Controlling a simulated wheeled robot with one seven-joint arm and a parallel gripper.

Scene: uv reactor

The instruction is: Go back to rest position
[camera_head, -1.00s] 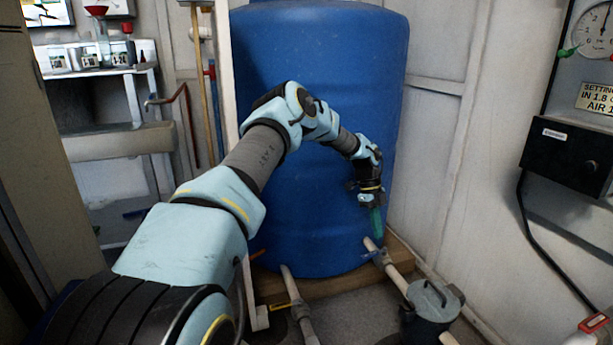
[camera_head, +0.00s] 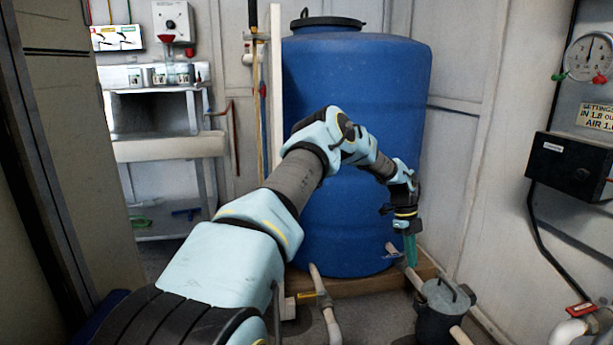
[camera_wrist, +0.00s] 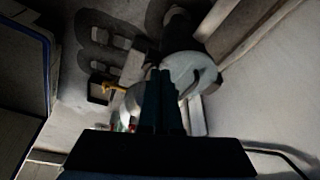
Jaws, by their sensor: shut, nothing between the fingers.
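My gripper (camera_head: 410,249) hangs from my outstretched arm, pointing down in front of the blue tank (camera_head: 352,110). Its greenish fingers are together with nothing between them. In the wrist view the shut fingers (camera_wrist: 162,75) point toward a grey lidded canister (camera_wrist: 190,70) on the floor below. The canister also shows in the head view (camera_head: 440,310), below and right of my gripper. The fingers appear apart from it.
The tank stands on a wooden base (camera_head: 350,285). A pipe (camera_head: 325,298) rises at its front. On the right wall are a gauge (camera_head: 589,57) and a black box (camera_head: 572,166). A shelf unit (camera_head: 170,148) stands at the back left. Floor space is narrow.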

